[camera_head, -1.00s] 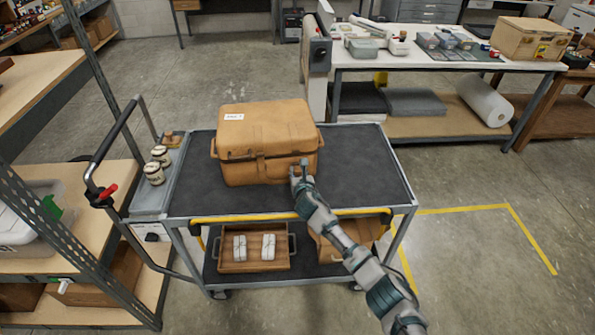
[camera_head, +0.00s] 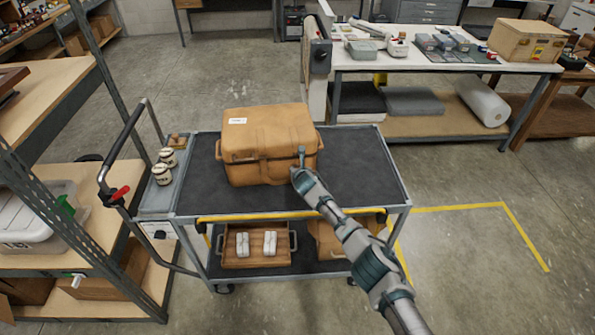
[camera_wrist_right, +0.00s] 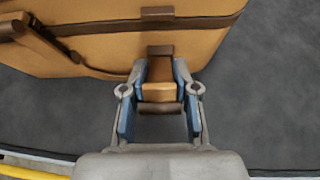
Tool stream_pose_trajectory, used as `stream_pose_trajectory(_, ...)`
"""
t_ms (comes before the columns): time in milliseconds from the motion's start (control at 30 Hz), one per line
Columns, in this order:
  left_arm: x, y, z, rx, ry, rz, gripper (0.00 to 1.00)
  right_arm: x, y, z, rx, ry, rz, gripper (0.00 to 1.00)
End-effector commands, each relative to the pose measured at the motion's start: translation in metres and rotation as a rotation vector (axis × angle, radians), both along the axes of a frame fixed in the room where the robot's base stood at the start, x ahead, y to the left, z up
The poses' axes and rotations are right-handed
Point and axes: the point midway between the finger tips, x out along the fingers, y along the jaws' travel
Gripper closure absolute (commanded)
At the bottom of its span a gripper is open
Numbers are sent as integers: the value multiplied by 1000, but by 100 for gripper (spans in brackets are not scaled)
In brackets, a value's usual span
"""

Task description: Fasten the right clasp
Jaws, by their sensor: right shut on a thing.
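A tan case (camera_head: 243,172) with a closed-looking lid and brown straps stands on the dark cart top (camera_head: 365,175). My right gripper (camera_head: 299,165) is at the right part of its front. In the right wrist view, my right gripper (camera_wrist_right: 160,95) is shut on the right clasp (camera_wrist_right: 159,91), a tan piece below a dark brown tab on the case (camera_wrist_right: 100,45). Whether the clasp is latched cannot be told. The front handle (camera_wrist_right: 45,38) shows left of the fingers. My left gripper is not in view.
Two small labelled jars (camera_head: 162,174) stand on the cart's left end. A wooden tray (camera_head: 228,259) with white bundles is on the lower shelf. Shelving (camera_head: 70,225) stands close on the left. Bare cart top lies right of the case.

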Motion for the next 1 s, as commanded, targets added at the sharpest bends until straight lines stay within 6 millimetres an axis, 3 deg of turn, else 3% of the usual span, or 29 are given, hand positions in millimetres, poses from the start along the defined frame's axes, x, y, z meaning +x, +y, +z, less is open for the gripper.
stream_pose_trajectory(767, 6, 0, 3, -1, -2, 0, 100, 3, -4, 2, -10, 65, -5, 100)
stream_pose_trajectory(800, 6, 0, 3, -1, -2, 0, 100, 3, -4, 2, -10, 65, -5, 61)
stream_pose_trajectory(833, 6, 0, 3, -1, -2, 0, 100, 3, -3, 2, -10, 65, -5, 54)
stream_pose_trajectory(867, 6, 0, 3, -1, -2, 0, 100, 3, -3, 2, -9, 65, -4, 48)
stream_pose_trajectory(1000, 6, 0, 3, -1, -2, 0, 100, 3, -1, 2, -8, 65, -2, 48)
